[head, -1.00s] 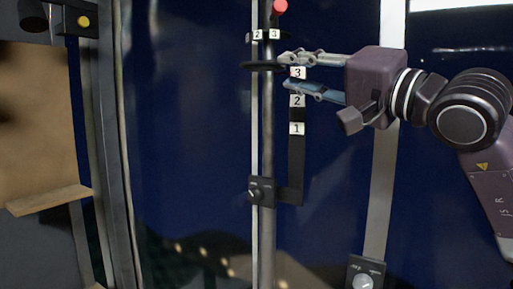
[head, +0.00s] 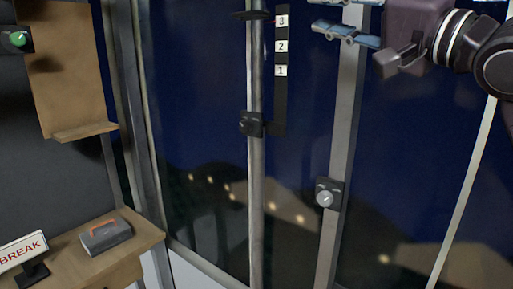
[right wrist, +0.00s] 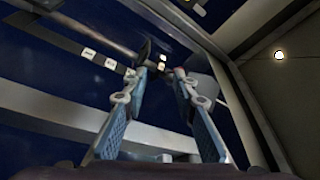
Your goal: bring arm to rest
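My right gripper (head: 316,14) is at the top right of the head view, to the right of the pole and apart from it. Its blue fingers are spread and hold nothing. The right wrist view also shows a gap between the fingers (right wrist: 160,73). The upright pole (head: 255,180) carries a dark disc (head: 251,15) level with about the "3" on the numbered strip (head: 281,95). The disc also shows beyond the fingers in the right wrist view (right wrist: 145,48). My left gripper is not in view.
Dark knob boxes sit on the pole (head: 251,123) and the grey post (head: 328,194). At lower left, a wooden counter (head: 140,243) holds a grey block with an orange handle (head: 104,235) and a "BREAK" sign (head: 24,251). A green button (head: 17,39) is at upper left.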

